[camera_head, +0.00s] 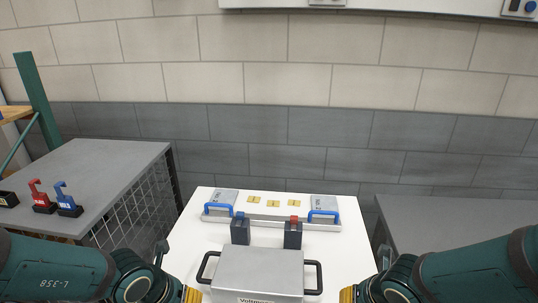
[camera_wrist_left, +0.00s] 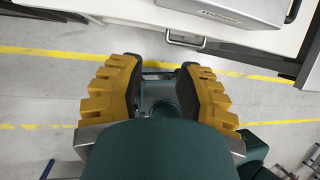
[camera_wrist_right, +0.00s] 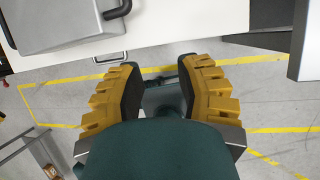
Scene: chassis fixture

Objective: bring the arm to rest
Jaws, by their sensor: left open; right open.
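My left gripper (camera_wrist_left: 160,88) is open and empty in the left wrist view, with its yellow fingers apart over bare floor. In the head view its yellow tip (camera_head: 192,295) shows at the bottom edge, left of the grey box. My right gripper (camera_wrist_right: 158,88) is also open and empty in the right wrist view, over floor in front of the white table. Its tip (camera_head: 347,294) shows in the head view, right of the grey box. Neither gripper touches anything.
A grey box (camera_head: 258,270) with black side handles sits on the white table (camera_head: 190,240). Behind it are two dark blocks (camera_head: 240,232) (camera_head: 292,235) and a fixture plate with blue handles (camera_head: 270,219). Grey benches stand left (camera_head: 100,160) and right (camera_head: 450,215).

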